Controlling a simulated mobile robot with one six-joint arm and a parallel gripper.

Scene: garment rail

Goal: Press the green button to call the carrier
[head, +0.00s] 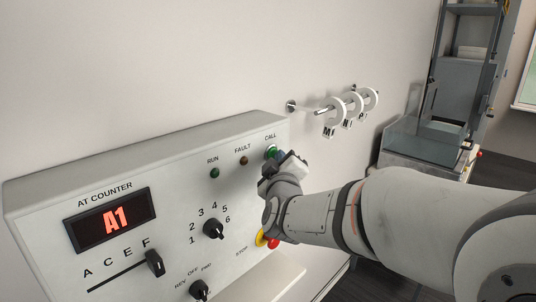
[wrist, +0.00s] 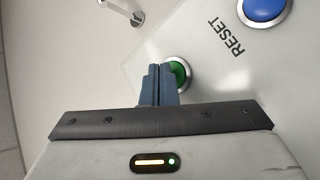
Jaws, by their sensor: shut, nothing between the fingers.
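The green CALL button (head: 270,152) is at the upper right of the white control panel (head: 150,170). My gripper (head: 290,160) is at the panel's right end, just in front of this button, and partly covers it. In the wrist view the two blue-grey fingers (wrist: 159,72) are shut together with nothing between them. Their tips overlap the left side of the green button (wrist: 180,73) and its metal ring. I cannot tell whether the tips touch the button.
A blue RESET button (wrist: 264,8) is near the gripper. A red and yellow stop button (head: 267,240) sits below my wrist. A wall rail with lettered rings (head: 346,110) is behind.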

